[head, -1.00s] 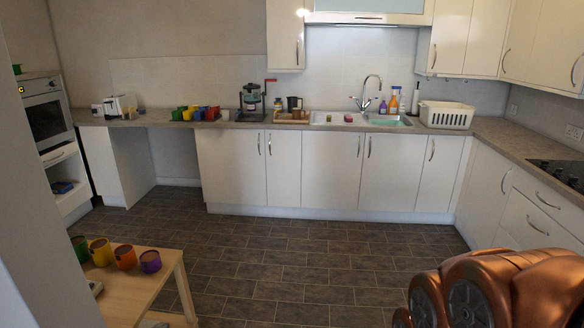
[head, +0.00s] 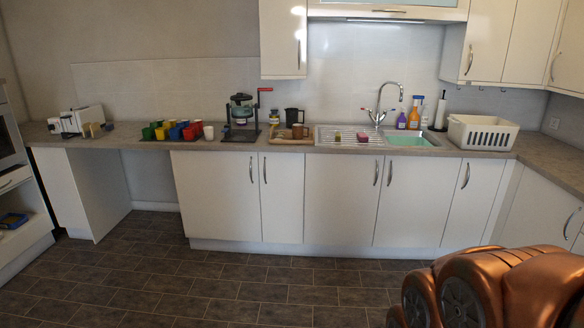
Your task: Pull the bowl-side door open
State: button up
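The sink (head: 385,138) is set in the back counter, with its drainer on the left and its teal bowl (head: 408,140) on the right. Below it are two white gloss doors. The door under the bowl (head: 415,208) is shut, with a curved metal handle (head: 390,173) at its upper left edge. The drainer-side door (head: 337,200) is also shut, its handle (head: 376,172) at its upper right edge. Copper links of my arm fill the lower right corner, in front of the right-hand cabinets. My gripper does not show.
Another shut door (head: 478,205) with a handle stands right of the bowl-side door. A white dish rack (head: 482,133), bottles and a tap (head: 385,105) are on the counter. The dark tiled floor (head: 240,290) before the doors looks clear. An oven unit is at far left.

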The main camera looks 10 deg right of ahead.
aim_at(417, 192)
jog(key=i, duration=0.45)
jog(key=z, duration=1.25)
jog(key=i, duration=2.55)
jog(key=u, duration=2.15)
